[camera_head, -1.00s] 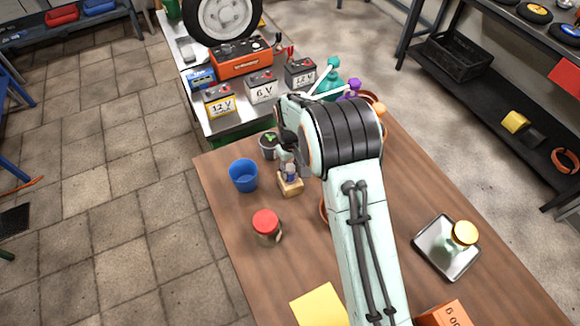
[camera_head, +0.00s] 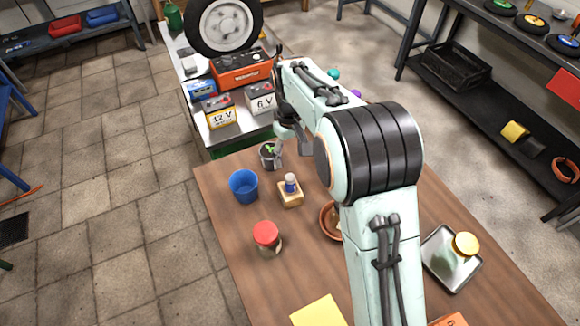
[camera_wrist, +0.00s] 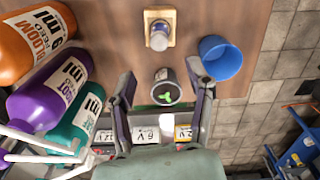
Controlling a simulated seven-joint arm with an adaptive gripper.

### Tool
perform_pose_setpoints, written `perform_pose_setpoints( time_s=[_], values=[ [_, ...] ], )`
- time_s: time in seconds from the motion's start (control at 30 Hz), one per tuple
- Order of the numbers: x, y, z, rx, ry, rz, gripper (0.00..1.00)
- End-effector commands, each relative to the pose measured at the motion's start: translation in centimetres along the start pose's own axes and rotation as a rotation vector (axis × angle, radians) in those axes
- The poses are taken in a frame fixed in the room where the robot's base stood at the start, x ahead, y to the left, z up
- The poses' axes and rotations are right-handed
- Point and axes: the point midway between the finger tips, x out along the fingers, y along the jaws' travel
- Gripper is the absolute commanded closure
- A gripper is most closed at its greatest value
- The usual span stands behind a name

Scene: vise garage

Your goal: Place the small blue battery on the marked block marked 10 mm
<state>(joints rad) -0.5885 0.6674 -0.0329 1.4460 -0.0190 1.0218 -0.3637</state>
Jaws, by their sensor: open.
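A small upright cylinder (camera_head: 291,183) with a blue body and pale top, which looks like the small blue battery, stands on a light wooden block (camera_head: 291,199) on the brown table. In the wrist view the battery (camera_wrist: 158,38) stands on the block (camera_wrist: 150,15), seen from above. I cannot read any marking on the block. My gripper (camera_head: 291,150) is open and empty, behind and above the block and apart from it. In the wrist view my gripper's fingers (camera_wrist: 164,86) are spread wide, with a plant pot below and between them.
A blue cup (camera_head: 243,187) stands left of the block and the plant pot (camera_head: 268,156) behind it. A red-lidded jar (camera_head: 266,238), a terracotta dish (camera_head: 330,220) and a metal tray (camera_head: 437,268) are nearer. Large batteries (camera_head: 221,113) and bottles (camera_wrist: 50,95) stand beyond.

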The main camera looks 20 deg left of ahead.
Motion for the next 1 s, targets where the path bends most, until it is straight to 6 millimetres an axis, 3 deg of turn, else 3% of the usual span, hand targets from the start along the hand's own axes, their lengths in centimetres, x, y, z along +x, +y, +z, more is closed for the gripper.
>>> perform_pose_setpoints(
  time_s=[0.13, 0.4, 0.53, 0.67, 0.77, 0.9, 1.0],
  values=[
    [-1.5, 0.0, 0.0, 0.000, 0.001, 0.000, 0.47],
    [-1.9, 0.0, 0.1, 0.001, -0.001, -0.001, 0.47],
    [-3.5, 0.8, 2.1, 0.053, 0.003, -0.005, 0.47],
    [-7.2, 2.1, 8.6, 0.206, 0.010, -0.018, 0.47],
    [-9.7, 1.8, 15.6, 0.366, 0.015, -0.033, 0.47],
    [-10.8, -1.1, 24.5, 0.579, 0.019, -0.052, 0.47],
    [-10.2, -3.6, 28.9, 0.700, 0.020, -0.061, 0.47]
  ],
)
